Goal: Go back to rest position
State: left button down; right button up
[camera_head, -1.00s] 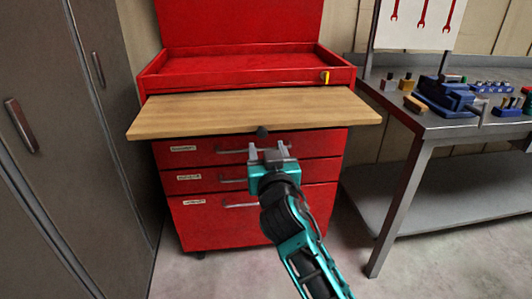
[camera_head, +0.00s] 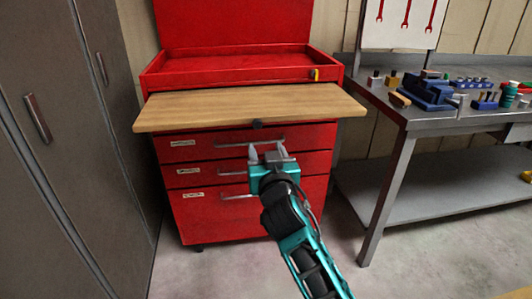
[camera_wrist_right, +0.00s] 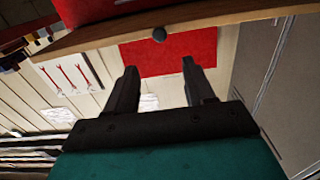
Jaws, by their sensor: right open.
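My right gripper (camera_head: 268,151) is in front of the red tool cabinet (camera_head: 245,217), before its upper drawers and below the wooden board's front edge. Its two fingers are apart with nothing between them. The fingers also show in the right wrist view (camera_wrist_right: 160,88), open and empty. The wooden board (camera_head: 240,104) sticks out of the cabinet above the drawers and has a dark round knob (camera_head: 257,124) at its front edge. The knob shows in the wrist view (camera_wrist_right: 159,35), beyond the fingertips and apart from them. My left gripper is not in view.
A grey locker (camera_head: 50,130) stands on the left. A metal workbench (camera_head: 412,119) on the right carries a blue vise (camera_head: 428,90), small tools and bottles. The drawers are closed. The floor (camera_head: 200,272) in front of the cabinet is clear.

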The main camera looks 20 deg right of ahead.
pick_arm(q)
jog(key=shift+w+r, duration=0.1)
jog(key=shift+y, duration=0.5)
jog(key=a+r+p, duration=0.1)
jog(key=p, duration=0.1)
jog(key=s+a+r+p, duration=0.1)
jog(key=p, duration=0.2)
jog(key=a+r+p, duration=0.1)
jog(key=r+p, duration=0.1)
jog(key=p, duration=0.1)
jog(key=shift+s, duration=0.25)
pick_arm(e)
jog(key=s+a+f+n+g+y, duration=0.2)
jog(key=s+f+g+y, duration=0.1)
jog(key=s+f, duration=0.6)
jog(key=s+a+f+n+g+y, duration=0.3)
jog(key=s+f, duration=0.7)
jog(key=s, duration=0.5)
jog(key=shift+s+f+g+y, duration=0.25)
jog(key=shift+g+y, duration=0.05)
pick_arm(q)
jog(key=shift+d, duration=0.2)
pick_arm(e)
jog(key=shift+a, duration=0.1)
